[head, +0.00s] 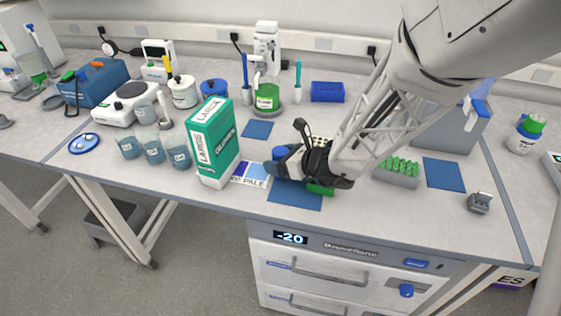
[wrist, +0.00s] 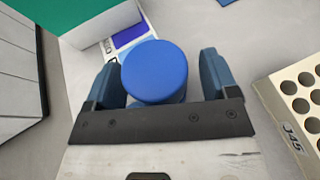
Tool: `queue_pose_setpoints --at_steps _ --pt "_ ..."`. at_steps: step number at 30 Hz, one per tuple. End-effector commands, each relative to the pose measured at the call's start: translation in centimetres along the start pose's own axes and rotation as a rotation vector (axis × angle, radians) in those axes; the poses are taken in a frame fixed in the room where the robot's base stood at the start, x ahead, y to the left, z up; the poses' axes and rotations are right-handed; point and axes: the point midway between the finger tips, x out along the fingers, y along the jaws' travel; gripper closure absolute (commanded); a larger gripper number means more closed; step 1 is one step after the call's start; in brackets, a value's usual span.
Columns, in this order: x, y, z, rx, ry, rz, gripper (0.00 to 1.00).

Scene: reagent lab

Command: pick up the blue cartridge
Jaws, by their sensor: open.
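The blue cartridge (wrist: 155,70) shows in the wrist view as a round blue top with a sliver of its side below. It stands between the two dark blue fingers of my gripper (wrist: 160,58), with a gap on both sides. The gripper is open and is not seen touching it. In the head view my gripper (head: 288,165) is low over the front of the bench, and a blue round part (head: 280,153) beside it seems to be the cartridge. The arm and gripper hide much of it there.
A tall green-and-white glove box (head: 212,143) stands close left of the gripper. A flat box marked PALE (head: 252,173) lies beside it. A beige rack with holes (wrist: 301,105) is close on the right in the wrist view. A blue mat (head: 295,197) lies at the front edge.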

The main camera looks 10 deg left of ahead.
Motion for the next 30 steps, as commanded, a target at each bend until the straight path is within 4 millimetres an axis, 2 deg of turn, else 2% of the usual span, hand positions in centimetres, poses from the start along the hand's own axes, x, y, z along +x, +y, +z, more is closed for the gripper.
queue_pose_setpoints --at_steps 4,15,30 --pt "-0.01 0.00 -0.01 0.000 0.000 0.000 0.22" --pt "-0.01 0.00 0.00 0.000 0.000 0.000 0.76" --pt "-0.28 0.02 0.70 0.000 -0.001 0.000 0.76"
